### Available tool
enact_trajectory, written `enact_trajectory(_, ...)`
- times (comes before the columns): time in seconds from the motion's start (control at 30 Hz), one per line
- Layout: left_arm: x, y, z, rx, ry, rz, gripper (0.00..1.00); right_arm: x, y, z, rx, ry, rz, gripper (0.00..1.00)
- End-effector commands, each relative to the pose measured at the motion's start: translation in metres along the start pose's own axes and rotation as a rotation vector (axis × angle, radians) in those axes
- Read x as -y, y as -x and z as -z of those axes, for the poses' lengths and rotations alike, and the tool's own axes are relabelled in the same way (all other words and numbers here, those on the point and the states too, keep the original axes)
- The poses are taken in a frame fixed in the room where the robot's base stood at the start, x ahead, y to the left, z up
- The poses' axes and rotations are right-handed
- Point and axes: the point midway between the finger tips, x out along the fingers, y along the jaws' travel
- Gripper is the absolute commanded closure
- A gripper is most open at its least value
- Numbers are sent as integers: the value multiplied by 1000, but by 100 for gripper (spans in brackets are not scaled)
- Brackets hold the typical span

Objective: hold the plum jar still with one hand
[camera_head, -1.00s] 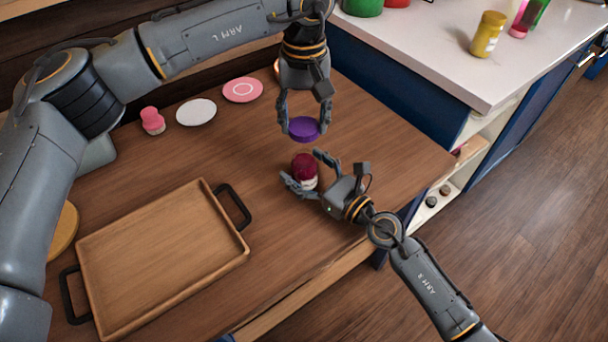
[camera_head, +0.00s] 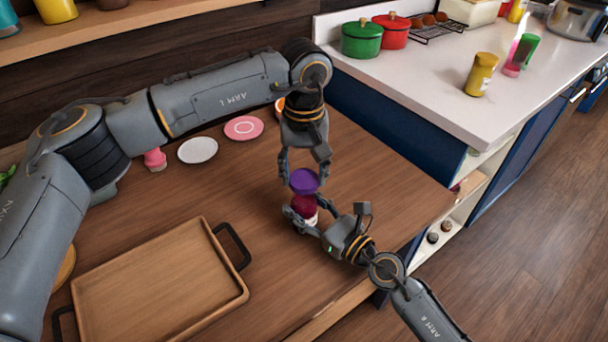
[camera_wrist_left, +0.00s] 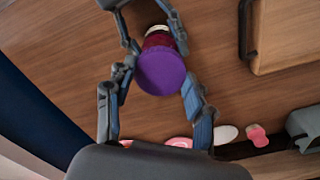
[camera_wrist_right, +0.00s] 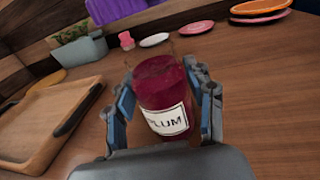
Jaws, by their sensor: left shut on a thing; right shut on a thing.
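The plum jar (camera_head: 303,203) is dark red with a white label reading PLUM, and stands on the wooden counter. My right gripper (camera_head: 305,214) is shut on it from the side; the right wrist view shows the jar (camera_wrist_right: 160,92) between both fingers, slightly tilted in the picture. My left gripper (camera_head: 304,178) points down and is shut on a purple lid (camera_head: 304,181) above the jar. The right wrist view shows a gap between the lid (camera_wrist_right: 125,12) and the jar top. In the left wrist view the lid (camera_wrist_left: 162,70) partly hides the jar (camera_wrist_left: 160,40).
A wooden tray (camera_head: 160,285) with dark handles lies at the front left. A pink plate (camera_head: 244,128), a white plate (camera_head: 198,150) and a pink shaker (camera_head: 154,159) stand at the back. A white worktop (camera_head: 420,75) with pots is behind right. Counter between tray and jar is clear.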

Motion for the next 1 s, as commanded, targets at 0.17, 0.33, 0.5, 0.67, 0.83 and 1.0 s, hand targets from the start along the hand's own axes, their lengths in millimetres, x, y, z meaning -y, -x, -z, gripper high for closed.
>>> enact_trajectory(0.17, 0, -16, 0, -1, 0, 0, 59, 0, 0, 0, 0, 0, 1, 100)
enact_trajectory(0.33, 0, -16, 0, -1, 0, 0, 59, 0, 0, 0, 0, 0, 1, 100)
enact_trajectory(0.5, 0, -16, 0, -1, 0, 0, 59, 0, 0, 0, 0, 0, 1, 100)
enact_trajectory(0.67, 0, -17, 0, 0, 0, 0, 59, 0, 0, 0, 0, 0, 1, 100)
enact_trajectory(0.83, 0, -26, 0, 0, 1, 1, 59, 0, 0, 0, 0, 0, 1, 100)
enact_trajectory(1.0, 0, -33, 0, -1, 1, 0, 59, 0, 0, 0, 0, 0, 1, 100)
